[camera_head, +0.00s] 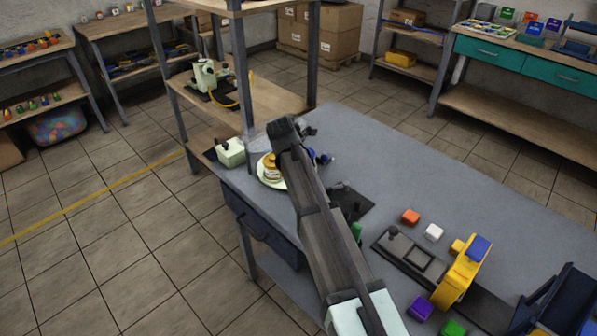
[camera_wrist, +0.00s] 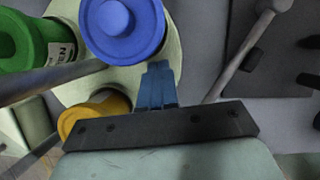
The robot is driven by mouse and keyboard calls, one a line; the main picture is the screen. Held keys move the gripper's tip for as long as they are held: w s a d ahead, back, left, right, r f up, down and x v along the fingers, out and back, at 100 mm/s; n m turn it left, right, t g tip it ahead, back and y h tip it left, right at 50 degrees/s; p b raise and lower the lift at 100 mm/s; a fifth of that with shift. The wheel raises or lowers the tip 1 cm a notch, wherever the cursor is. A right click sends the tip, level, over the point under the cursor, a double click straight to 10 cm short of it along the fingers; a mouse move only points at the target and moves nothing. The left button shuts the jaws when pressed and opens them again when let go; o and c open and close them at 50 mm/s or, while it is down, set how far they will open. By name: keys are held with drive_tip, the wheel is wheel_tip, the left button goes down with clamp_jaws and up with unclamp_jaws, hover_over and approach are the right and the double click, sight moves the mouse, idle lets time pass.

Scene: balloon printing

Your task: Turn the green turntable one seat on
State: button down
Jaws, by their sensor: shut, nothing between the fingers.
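The pale green turntable (camera_wrist: 76,92) lies under my gripper in the wrist view. Its rim also shows in the head view (camera_head: 264,182), left of my arm. It bears a green pot (camera_wrist: 20,42) with a white label, a blue pot (camera_wrist: 122,28) and a yellow-orange pot (camera_wrist: 92,110). The yellow-orange pot also shows in the head view (camera_head: 271,168). My gripper (camera_wrist: 159,68) has its blue fingers shut and empty, close beside the blue pot and over the turntable's edge. I cannot tell whether they touch. In the head view my arm hides the fingers.
Grey rods cross the wrist view at left and right; the right one (camera_wrist: 240,50) reaches over a dark plate (camera_wrist: 278,65). On the grey bench (camera_head: 400,160) stand coloured blocks, a yellow device (camera_head: 463,278) and a dark tray (camera_head: 407,252). The bench's far middle is clear.

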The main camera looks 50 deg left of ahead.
sight(310, 149)
drive_tip(key=shift+w+n, duration=0.3)
drive_tip(key=shift+n, duration=0.2)
drive_tip(key=shift+w+d, duration=0.1)
drive_tip(key=shift+w, duration=0.75)
drive_tip(key=shift+w+a, duration=0.3)
drive_tip(key=shift+w, duration=0.6)
drive_tip(key=shift+w+a, duration=0.25)
drive_tip(key=shift+w, duration=0.6)
drive_tip(key=shift+w+a+n+y, duration=0.3)
drive_tip(key=shift+n+y, duration=0.2)
drive_tip(key=shift+n, duration=0.2)
drive_tip(key=shift+w+a, duration=0.4)
drive_tip(key=shift+w, duration=0.15)
drive_tip(key=shift+w+a+n+g+y, duration=0.25)
drive_tip(key=shift+a+n, duration=0.1)
drive_tip(key=shift+n, duration=0.35)
drive_tip(key=shift+w+a+n+g+y, duration=0.2)
drive_tip(key=shift+a+n, duration=0.1)
drive_tip(key=shift+n, duration=0.4)
drive_tip(key=shift+a, duration=0.1)
